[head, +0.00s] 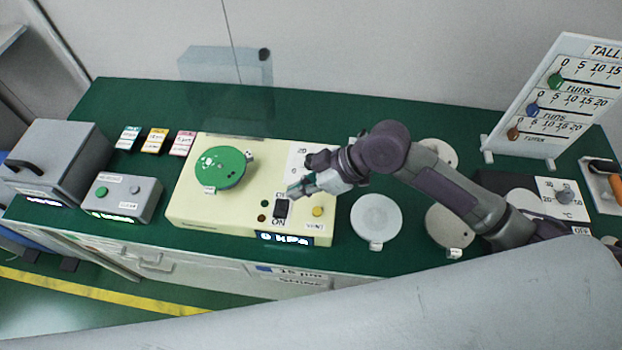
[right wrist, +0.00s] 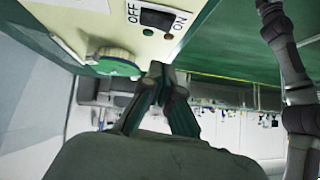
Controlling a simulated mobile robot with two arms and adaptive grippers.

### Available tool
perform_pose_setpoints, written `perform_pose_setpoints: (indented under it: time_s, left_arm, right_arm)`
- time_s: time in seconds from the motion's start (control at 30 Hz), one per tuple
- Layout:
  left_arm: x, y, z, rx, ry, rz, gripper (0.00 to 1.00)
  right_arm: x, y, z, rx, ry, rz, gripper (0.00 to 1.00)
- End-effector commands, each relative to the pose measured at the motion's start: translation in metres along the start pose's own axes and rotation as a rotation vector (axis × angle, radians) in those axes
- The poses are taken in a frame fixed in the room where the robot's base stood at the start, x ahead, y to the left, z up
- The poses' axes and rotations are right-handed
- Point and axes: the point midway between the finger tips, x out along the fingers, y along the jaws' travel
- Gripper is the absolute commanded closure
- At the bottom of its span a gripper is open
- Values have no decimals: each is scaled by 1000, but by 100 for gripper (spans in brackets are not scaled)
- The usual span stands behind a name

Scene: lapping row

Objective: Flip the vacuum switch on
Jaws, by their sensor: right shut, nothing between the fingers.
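The cream vacuum unit (head: 190,205) stands on the green bench, with a display reading 0 kPa (head: 285,239) on its front. Its black rocker switch (head: 282,208) sits between OFF and ON labels; the switch also shows at the top of the right wrist view (right wrist: 157,19). I cannot tell which way it is tipped. My right gripper (head: 293,193) is shut and empty, close to the switch at its OFF end in the head view. The shut fingertips (right wrist: 158,72) appear apart from the switch in the right wrist view. My left gripper is not in view.
A green disc (head: 220,168) sits on the unit's left half; a yellow VENT button (head: 317,211) is right of the switch. A clear shield (head: 228,95) stands behind. A grey button box (head: 127,197) is left; a pale round plate (head: 376,218) is right.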

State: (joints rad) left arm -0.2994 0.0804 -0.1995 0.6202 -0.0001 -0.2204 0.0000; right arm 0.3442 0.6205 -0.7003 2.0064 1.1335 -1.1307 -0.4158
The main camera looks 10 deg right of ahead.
Motion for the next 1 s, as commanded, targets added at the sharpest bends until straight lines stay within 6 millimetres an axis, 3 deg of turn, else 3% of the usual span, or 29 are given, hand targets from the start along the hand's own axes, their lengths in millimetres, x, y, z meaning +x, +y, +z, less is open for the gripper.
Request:
perform_pose_setpoints:
  time_s: [0.2,0.4,1.0]
  left_arm:
    - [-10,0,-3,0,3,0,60]
    - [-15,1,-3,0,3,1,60]
    - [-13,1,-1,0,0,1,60]
  right_arm:
    - [44,-1,0,4,0,-3,100]
    - [62,0,22,3,-2,1,100]
    - [73,-1,33,-1,-2,2,100]
